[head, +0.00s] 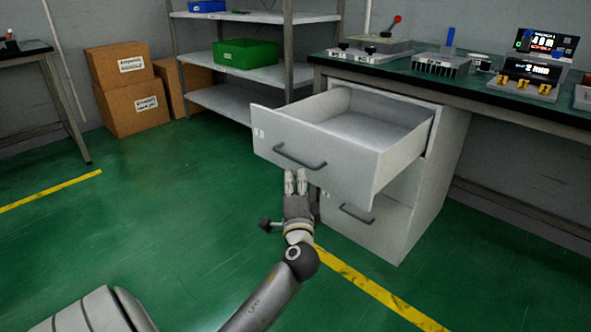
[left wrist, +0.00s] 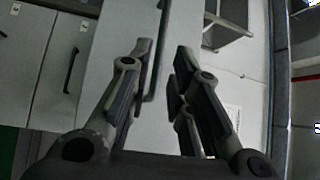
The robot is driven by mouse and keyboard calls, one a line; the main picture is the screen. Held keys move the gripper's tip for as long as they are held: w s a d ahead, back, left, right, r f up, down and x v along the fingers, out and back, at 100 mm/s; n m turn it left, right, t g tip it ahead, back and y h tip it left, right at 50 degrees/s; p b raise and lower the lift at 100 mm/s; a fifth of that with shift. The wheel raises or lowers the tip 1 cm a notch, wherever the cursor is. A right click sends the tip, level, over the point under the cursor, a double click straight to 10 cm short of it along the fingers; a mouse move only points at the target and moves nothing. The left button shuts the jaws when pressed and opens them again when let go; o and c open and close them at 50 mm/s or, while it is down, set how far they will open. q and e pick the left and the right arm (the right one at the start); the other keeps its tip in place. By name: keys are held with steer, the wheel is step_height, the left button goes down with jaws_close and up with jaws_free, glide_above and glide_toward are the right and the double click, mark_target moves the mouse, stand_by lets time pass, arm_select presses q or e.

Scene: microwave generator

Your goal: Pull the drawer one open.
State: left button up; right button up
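The top drawer (head: 318,152), with a small label at its upper left, is pulled well out of the white cabinet and looks empty inside. Its dark bar handle (head: 299,160) is on the front face. My left gripper (head: 296,174) is just below and in front of this handle. In the left wrist view, my left gripper (left wrist: 165,70) is open, its two fingers apart. The handle (left wrist: 153,75) shows there close to the left finger and partly behind it; I cannot tell whether they touch. My right gripper is not in view.
A lower drawer (head: 362,219) with its own handle is closed. The workbench (head: 480,98) above holds several devices. A shelf rack (head: 231,99) with a green bin (head: 246,54) and cardboard boxes (head: 127,88) stand behind. The green floor at left is clear.

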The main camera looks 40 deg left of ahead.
arm_select(q)
steer(key=shift+v, duration=1.55)
